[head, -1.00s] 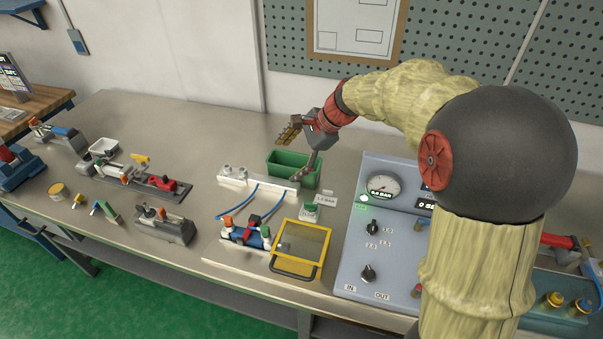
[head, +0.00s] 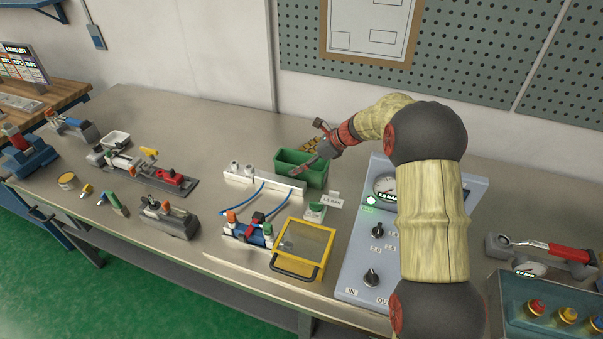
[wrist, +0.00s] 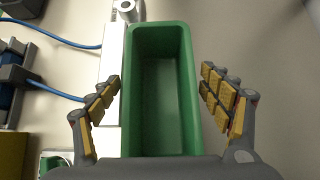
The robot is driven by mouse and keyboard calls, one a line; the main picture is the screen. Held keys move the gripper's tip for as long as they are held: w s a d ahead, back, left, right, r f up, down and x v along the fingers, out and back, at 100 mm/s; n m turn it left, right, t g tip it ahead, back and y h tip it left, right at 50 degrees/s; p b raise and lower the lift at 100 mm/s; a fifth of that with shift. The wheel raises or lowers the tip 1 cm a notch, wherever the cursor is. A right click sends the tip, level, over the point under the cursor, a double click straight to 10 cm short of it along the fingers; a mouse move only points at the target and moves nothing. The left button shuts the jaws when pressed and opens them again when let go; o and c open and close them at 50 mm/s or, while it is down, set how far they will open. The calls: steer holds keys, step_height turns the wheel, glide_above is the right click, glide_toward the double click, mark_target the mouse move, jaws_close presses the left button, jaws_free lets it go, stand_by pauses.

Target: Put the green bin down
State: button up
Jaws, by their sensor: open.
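The green bin (head: 313,177) is an empty, open-topped rectangular box. In the head view it stands upright on the metal bench behind the white block. In the wrist view the bin (wrist: 186,50) lies lengthwise below my gripper (wrist: 160,78). The two yellow-padded fingers are spread wide, one on each side of the bin, with a visible gap at the right finger; the left finger overlaps the white block's edge. In the head view my gripper (head: 304,160) is over the bin, and the wrist partly hides its right end.
The white block (head: 264,181) with blue hoses runs close along the bin's front side. A small green-topped piece (head: 316,211), a label, a yellow-framed guard (head: 303,248) and a gauge panel (head: 355,255) stand in front and to the right.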

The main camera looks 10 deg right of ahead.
steer(key=b+x, duration=0.1)
steer(key=x, duration=0.3)
steer(key=shift+f, duration=0.15)
steer(key=shift+c, duration=1.2)
steer(key=c, duration=1.1)
steer(key=shift+c, duration=1.2)
